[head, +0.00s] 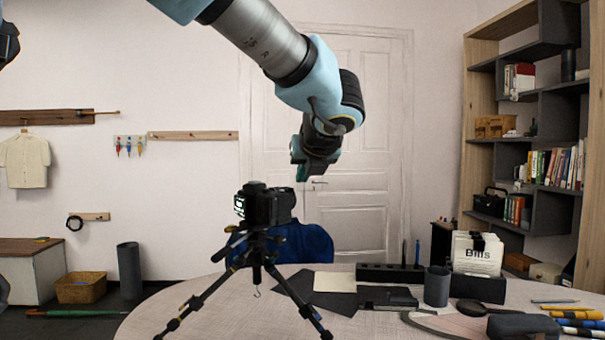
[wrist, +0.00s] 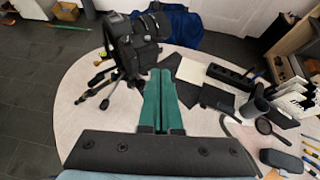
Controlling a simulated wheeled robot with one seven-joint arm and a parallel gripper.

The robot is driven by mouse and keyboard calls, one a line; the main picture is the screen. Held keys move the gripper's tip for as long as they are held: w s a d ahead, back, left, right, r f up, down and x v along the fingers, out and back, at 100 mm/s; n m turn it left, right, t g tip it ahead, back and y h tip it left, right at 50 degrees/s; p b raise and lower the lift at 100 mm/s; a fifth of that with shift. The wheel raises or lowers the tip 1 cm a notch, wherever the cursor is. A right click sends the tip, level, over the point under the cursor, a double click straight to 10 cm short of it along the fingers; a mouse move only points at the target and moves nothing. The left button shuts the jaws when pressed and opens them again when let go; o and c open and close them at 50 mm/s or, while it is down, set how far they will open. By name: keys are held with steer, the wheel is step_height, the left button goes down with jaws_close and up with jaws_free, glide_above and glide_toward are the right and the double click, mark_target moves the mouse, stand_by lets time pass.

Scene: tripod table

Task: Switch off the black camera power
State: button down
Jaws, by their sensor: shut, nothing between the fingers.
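The black camera (head: 268,205) sits on a black tripod (head: 257,258) that stands on the round table (head: 170,300). A lit screen shows on the camera's left side in the head view. In the wrist view the camera (wrist: 135,42) is at the upper left, seen from above. My gripper (head: 302,176) is above and to the right of the camera in the head view, apart from it. In the wrist view its green fingers (wrist: 161,72) are together and empty, pointing just right of the camera. I cannot make out the power switch.
A blue chair back (head: 305,243) is behind the camera. Dark sheets, a black organiser (head: 390,273), a grey cup (head: 437,286), a box of papers (head: 477,254) and a magnifying glass (head: 482,307) are on the table's right. The table's left side is mostly clear.

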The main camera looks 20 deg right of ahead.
mark_target(293, 189)
steer(key=x, duration=0.6)
steer(key=r+p+x, duration=0.1)
steer(key=x, duration=0.2)
steer(key=shift+w, duration=0.4)
steer(key=shift+w+d, duration=0.25)
steer(key=shift+w, duration=0.45)
steer(key=shift+w+d+n+y+p, duration=0.1)
steer(key=shift+d+n+y+p, duration=0.1)
steer(key=shift+n+y+p, duration=0.4)
steer(key=shift+w+d+n+y+p, duration=0.1)
steer(key=shift+d+n+y+p, duration=0.05)
steer(key=shift+n+y+p, duration=0.45)
steer(key=n+y+p, duration=0.2)
steer(key=p, duration=0.1)
steer(key=w+d+n+y+p, duration=0.1)
steer(key=y+p, duration=0.1)
steer(key=p, duration=0.1)
steer(key=shift+w+n, duration=0.1)
steer(key=shift+n, duration=0.3)
steer(key=shift+a, duration=0.1)
